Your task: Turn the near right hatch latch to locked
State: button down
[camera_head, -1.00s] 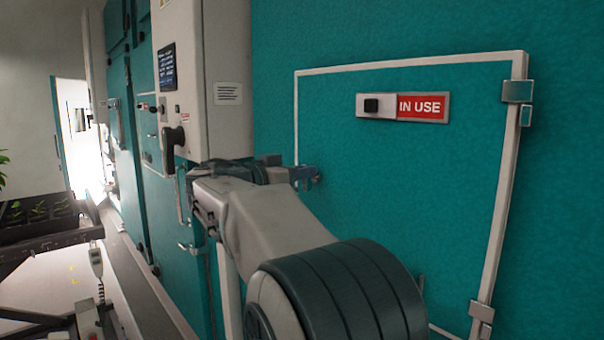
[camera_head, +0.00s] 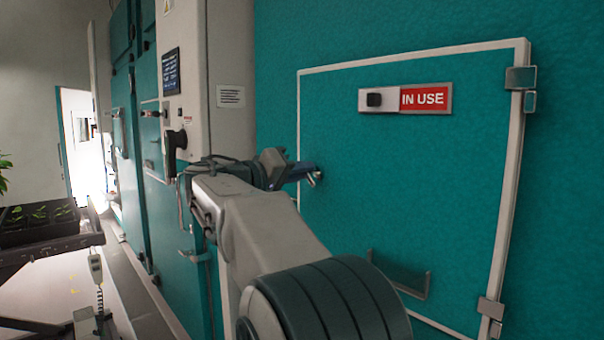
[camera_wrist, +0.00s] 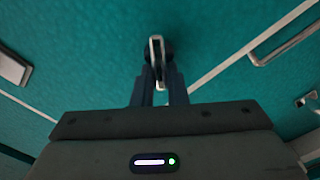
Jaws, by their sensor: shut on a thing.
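The hatch (camera_head: 450,200) is a teal panel in a pale frame on the teal wall at the right. Its latch (camera_head: 318,175) is a small metal piece at the hatch's left edge, mostly hidden by my gripper (camera_head: 305,172). In the wrist view the latch (camera_wrist: 156,46) shows as a pale, narrow lever on a dark round base, pointing down between my fingers. My gripper (camera_wrist: 160,88) is shut on this lever, with the dark blue fingers on either side of it. Whether the latch is at its locked position cannot be told.
A slider sign (camera_head: 423,98) reading "IN USE" sits high on the hatch. Hinges (camera_head: 520,78) line its right edge, and a grey-edged handle (camera_head: 400,283) is low on it. A pale control box (camera_head: 222,80) juts out to the left. A tray of plants (camera_head: 40,225) stands far left.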

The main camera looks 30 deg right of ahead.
jog(key=shift+w+f+n+p, duration=0.1)
jog(key=shift+f+n+p, duration=0.1)
jog(key=shift+n, duration=1.1)
jog(key=shift+w+f+n+p, duration=0.1)
jog(key=shift+n+p, duration=0.15)
jog(key=shift+n, duration=1.05)
jog(key=shift+f+n+p, duration=0.1)
jog(key=shift+n+p, duration=0.1)
jog(key=shift+n, duration=1.1)
jog(key=c, duration=1.4)
grip_release()
jog(key=shift+f, duration=0.1)
jog(key=shift+c, duration=0.2)
jog(key=s+a+b, duration=0.1)
jog(key=a+b, duration=0.1)
jog(key=a, duration=1.1)
jog(key=shift+s+a, duration=0.35)
jog(key=shift+s, duration=0.05)
